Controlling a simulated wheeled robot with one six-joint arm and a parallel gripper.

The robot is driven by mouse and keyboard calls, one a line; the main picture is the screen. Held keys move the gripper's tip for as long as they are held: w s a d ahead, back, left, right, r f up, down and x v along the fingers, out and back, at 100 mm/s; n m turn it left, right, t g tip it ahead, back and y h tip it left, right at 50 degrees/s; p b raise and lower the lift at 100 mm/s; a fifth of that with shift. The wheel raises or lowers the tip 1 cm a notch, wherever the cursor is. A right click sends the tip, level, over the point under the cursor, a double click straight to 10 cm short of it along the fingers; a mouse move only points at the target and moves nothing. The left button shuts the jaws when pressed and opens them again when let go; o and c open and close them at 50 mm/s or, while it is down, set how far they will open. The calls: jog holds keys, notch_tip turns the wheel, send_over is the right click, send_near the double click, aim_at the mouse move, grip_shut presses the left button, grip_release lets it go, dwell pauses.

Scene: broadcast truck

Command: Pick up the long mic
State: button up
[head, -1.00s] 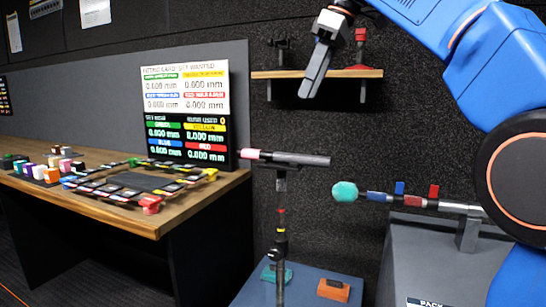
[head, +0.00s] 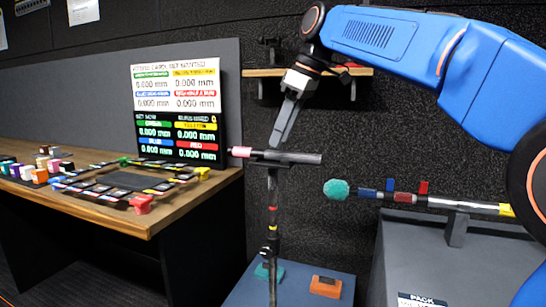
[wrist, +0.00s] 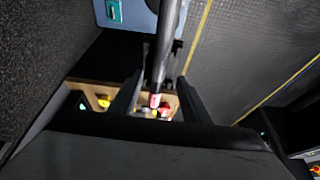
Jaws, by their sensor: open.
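A long dark grey mic (head: 292,157) with a pink end lies level across the top of a thin upright stand (head: 272,220). My gripper (head: 276,142) points down just above the mic, near its middle. In the wrist view the mic (wrist: 163,45) runs between the two open fingers of my gripper (wrist: 160,78), its red-pink end lowest. No finger is visibly closed on it. A second long mic (head: 393,196) with a teal foam head and blue and red clips rests on a holder at the right.
A grey cabinet (head: 415,262) carries the holder at the right. A low blue-grey surface (head: 298,290) below holds an orange block (head: 326,286) and a teal one. A wooden desk (head: 120,218) with small coloured blocks and a display board (head: 178,120) stands left. A shelf (head: 262,72) is behind my arm.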

aim_at(273, 156)
jog(key=shift+x, duration=2.2)
jog(key=shift+w+d, duration=0.1)
grip_shut()
